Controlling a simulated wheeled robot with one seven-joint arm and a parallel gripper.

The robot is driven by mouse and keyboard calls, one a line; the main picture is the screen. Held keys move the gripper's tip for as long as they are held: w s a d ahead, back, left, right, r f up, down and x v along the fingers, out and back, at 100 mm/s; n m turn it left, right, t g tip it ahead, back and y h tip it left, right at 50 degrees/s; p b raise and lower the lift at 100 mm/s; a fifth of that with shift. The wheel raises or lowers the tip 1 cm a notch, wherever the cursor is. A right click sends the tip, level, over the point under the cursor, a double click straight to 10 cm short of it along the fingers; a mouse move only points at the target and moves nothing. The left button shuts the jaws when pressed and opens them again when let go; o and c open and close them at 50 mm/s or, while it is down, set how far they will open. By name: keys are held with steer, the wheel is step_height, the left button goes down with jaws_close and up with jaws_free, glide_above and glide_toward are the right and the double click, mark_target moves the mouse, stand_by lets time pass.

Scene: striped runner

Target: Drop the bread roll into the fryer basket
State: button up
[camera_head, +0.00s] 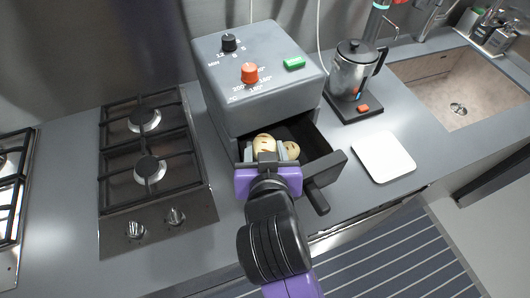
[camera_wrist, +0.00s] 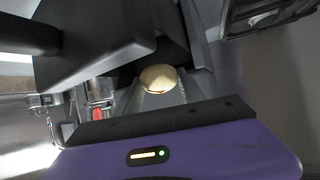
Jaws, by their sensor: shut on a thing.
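The bread roll (camera_head: 264,142) is pale tan and sits between the fingertips of my gripper (camera_head: 265,154), which is shut on it. The wrist view also shows the roll (camera_wrist: 158,77) at the fingertips. The fryer is a grey box (camera_head: 235,112) with its dark basket drawer (camera_head: 318,146) pulled open at the front. My gripper holds the roll at the left part of the drawer opening; its exact height over the basket floor is unclear. A second pale rounded shape (camera_head: 292,149) shows just right of the fingers, partly hidden. My gripper hides the drawer's left front.
The drawer front with its dark handle (camera_head: 317,197) juts out toward me. A white square board (camera_head: 383,157) and a metal kettle (camera_head: 355,68) on a dark base stand to the right. A gas hob (camera_head: 150,150) lies left, a sink (camera_head: 460,90) far right.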

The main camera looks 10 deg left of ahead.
steer(key=shift+f, duration=1)
steer(key=shift+f, duration=0.1)
steer(key=shift+f, duration=0.35)
steer(key=shift+f, duration=0.1)
steer(key=o, duration=1.3)
steer(key=shift+o, duration=0.2)
steer(key=shift+s+r, duration=0.1)
steer(key=shift+r, duration=0.6)
steer(key=v, duration=1.1)
steer(key=shift+s+b, duration=0.35)
steer(key=shift+b, duration=0.05)
